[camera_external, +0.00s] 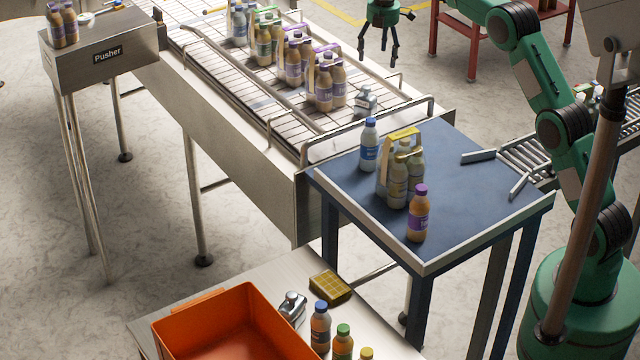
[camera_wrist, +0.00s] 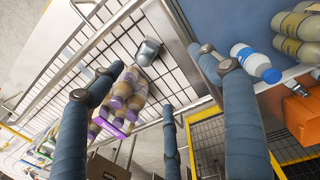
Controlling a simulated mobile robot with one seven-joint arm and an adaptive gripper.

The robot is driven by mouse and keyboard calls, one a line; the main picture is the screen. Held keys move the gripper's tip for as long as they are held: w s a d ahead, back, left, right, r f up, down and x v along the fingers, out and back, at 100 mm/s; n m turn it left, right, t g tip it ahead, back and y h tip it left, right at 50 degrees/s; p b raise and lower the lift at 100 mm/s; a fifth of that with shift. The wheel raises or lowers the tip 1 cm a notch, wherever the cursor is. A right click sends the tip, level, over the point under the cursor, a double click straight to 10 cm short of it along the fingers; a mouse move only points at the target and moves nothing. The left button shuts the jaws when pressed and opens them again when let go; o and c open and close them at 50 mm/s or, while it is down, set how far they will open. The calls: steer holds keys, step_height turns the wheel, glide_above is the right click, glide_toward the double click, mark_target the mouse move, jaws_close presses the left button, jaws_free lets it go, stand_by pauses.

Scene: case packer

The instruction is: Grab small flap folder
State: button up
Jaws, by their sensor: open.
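A small grey metal piece, which looks like a flap folder, sits on the conveyor near its right end (camera_external: 366,100). In the wrist view the grey piece (camera_wrist: 148,52) lies on the conveyor grid, beyond and between my fingers. A similar grey metal piece (camera_external: 292,308) stands on the lower table beside the orange bin. My gripper (camera_external: 381,50) hangs open and empty above and beyond the conveyor's far side. In the wrist view its blue fingers (camera_wrist: 160,82) are spread apart, touching nothing that I can see.
Bottle packs (camera_external: 325,82) stand on the conveyor; one with purple caps (camera_wrist: 122,100) is close to the grey piece. Metal guide rails edge the conveyor. The blue table (camera_external: 470,180) holds a carrier pack (camera_external: 400,170) and loose bottles. An orange bin (camera_external: 175,330) stands below.

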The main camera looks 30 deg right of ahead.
mark_target(366, 86)
steer(key=w+f+n+p, duration=0.1)
steer(key=w+f, duration=0.2)
steer(key=w+f+n+p, duration=0.2)
steer(key=w+f, duration=0.1)
steer(key=shift+d+f+g, duration=0.1)
steer(key=shift+f+g, duration=0.3)
steer(key=shift+w+f+p, duration=0.25)
steer(key=shift+f+p, duration=0.1)
steer(key=shift+f, duration=0.05)
steer(key=shift+f, duration=0.1)
steer(key=shift+f+p, duration=0.5)
steer(key=shift+f, duration=3.7)
steer(key=shift+s+f+p, duration=0.2)
steer(key=shift+f+p, duration=0.5)
steer(key=shift+f, duration=1.85)
steer(key=shift+c, duration=0.6)
